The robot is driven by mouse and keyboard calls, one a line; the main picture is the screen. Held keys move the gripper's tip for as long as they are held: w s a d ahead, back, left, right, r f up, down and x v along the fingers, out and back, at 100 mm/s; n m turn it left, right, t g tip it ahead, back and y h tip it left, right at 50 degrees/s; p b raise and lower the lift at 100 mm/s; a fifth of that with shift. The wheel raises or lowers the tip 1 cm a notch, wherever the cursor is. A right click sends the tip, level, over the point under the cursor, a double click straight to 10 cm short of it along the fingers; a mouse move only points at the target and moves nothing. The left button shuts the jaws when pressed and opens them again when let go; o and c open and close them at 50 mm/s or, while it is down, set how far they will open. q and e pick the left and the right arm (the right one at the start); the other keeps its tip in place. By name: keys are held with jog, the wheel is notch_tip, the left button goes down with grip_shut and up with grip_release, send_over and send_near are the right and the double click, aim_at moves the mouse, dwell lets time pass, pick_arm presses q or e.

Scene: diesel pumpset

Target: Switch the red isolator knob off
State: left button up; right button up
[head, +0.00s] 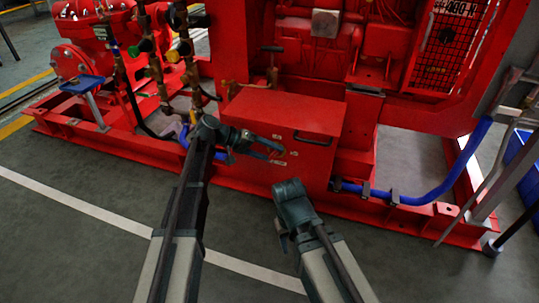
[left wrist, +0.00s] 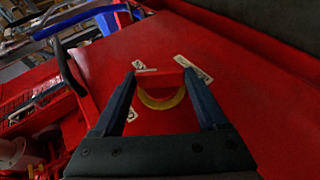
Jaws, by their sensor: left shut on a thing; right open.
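The red isolator knob (left wrist: 160,80), with a yellow ring (left wrist: 160,101) around part of its base, is on the front face of a red box (head: 320,166). My left gripper (left wrist: 161,84) is shut on the knob, with one dark finger on each side. In the head view the left gripper (head: 280,150) reaches the box front from the left, and its fingers mostly hide the knob. Small white labels (left wrist: 196,68) sit around the knob; their text is too small to read. My right gripper (head: 290,200) is open and empty, low in front of the box.
A dark handle (head: 312,138) is on the box front, right of the left gripper. Pipes and valves (head: 150,65) stand at the left. A blue hose (head: 440,187) runs along the red base frame at the right. The grey floor in front (head: 80,245) is clear.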

dwell(0.3)
pick_arm(q)
jog(key=o, duration=1.3)
jog(key=shift+a, duration=0.1)
jog(key=shift+a+r+p, duration=0.25)
jog(key=shift+p, duration=0.05)
jog(key=p+v, duration=0.6)
jog(key=v, duration=0.7)
jog(key=shift+p, duration=0.35)
jog(key=shift+s+f, duration=0.1)
